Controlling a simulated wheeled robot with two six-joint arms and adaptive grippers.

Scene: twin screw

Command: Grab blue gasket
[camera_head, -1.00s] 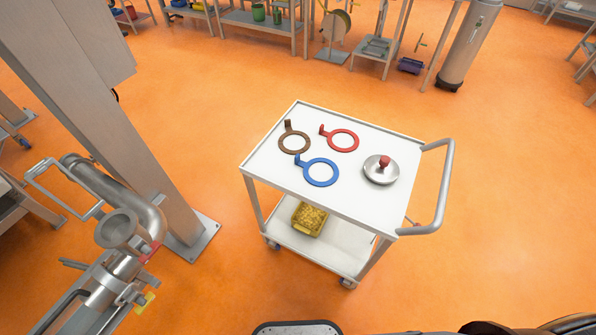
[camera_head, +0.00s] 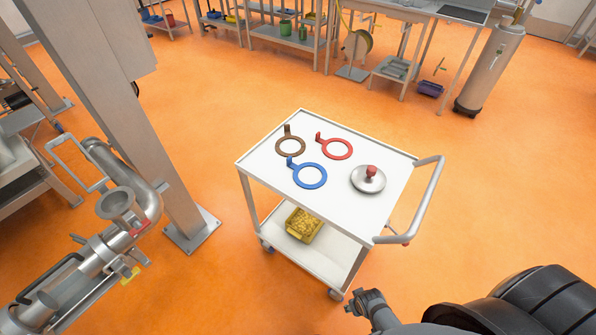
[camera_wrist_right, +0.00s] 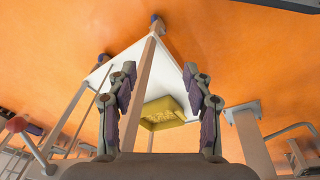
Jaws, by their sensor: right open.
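The blue gasket (camera_head: 309,175) is a flat ring with a raised tab, lying on the white cart's top (camera_head: 345,205). A brown gasket (camera_head: 290,146) and a red gasket (camera_head: 337,149) lie behind it. A silver lid with a red knob (camera_head: 368,180) sits to its right. My right gripper is low at the front right of the cart (camera_head: 366,302), well apart from the gasket. In the right wrist view my right gripper (camera_wrist_right: 165,95) is open and empty, facing the cart's lower shelf and legs. The blue gasket does not show there. My left gripper is not in view.
A yellow bin (camera_head: 304,225) stands on the cart's lower shelf. The cart's curved handle (camera_head: 425,205) sticks out at its right. A grey column (camera_head: 130,120) and steel piping (camera_head: 110,235) stand to the left. Orange floor around the cart is mostly clear.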

